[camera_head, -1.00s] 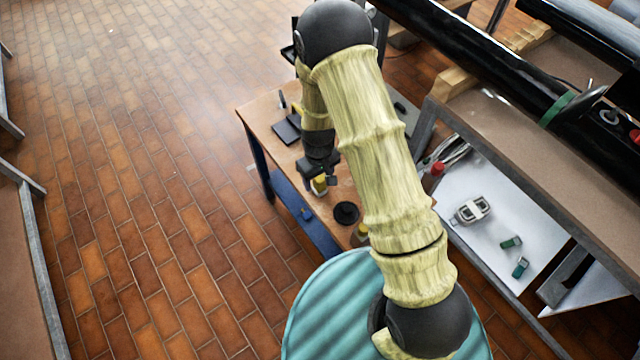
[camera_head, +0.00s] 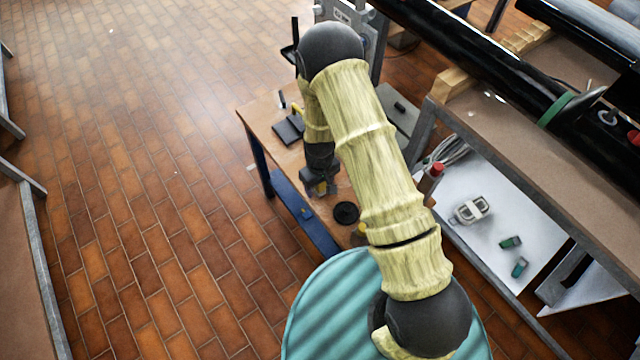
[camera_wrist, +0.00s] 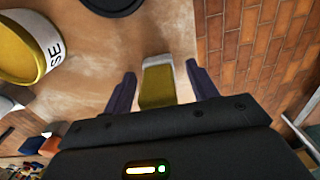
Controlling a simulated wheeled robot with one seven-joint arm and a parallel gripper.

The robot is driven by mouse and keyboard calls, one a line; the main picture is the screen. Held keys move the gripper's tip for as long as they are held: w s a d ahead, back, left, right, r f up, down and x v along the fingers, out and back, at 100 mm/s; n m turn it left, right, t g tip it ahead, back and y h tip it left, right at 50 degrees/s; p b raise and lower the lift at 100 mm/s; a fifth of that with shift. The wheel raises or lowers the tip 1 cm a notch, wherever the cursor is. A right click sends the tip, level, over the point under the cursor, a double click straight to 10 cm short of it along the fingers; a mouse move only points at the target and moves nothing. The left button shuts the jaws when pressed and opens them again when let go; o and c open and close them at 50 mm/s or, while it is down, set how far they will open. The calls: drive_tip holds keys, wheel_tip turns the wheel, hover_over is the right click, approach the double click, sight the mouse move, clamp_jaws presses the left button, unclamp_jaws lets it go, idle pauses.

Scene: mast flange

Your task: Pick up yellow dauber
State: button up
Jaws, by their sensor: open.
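The yellow dauber (camera_wrist: 158,84), a small yellow block-like piece with a pale grey end, stands between my fingers in the wrist view. My gripper (camera_wrist: 160,72) is open, with one dark finger on each side of it. A narrow gap shows on both sides, so I see no grip on it. In the head view my gripper (camera_head: 320,184) is low over the wooden bench (camera_head: 262,112) near its left edge. Only a bit of yellow (camera_head: 321,188) shows there, mostly hidden by the gripper.
A yellow tin (camera_wrist: 22,45) with lettering lies left of my fingers in the wrist view. A black round piece (camera_head: 346,213) and a dark flat pad (camera_head: 288,130) are on the bench. A red-capped bottle (camera_head: 432,176) stands to the right. Brick floor (camera_head: 150,200) is open at left.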

idle(0.4)
drive_tip(key=c, duration=1.1)
wheel_tip(320, 180, up, 10)
drive_tip(key=shift+r, duration=0.1)
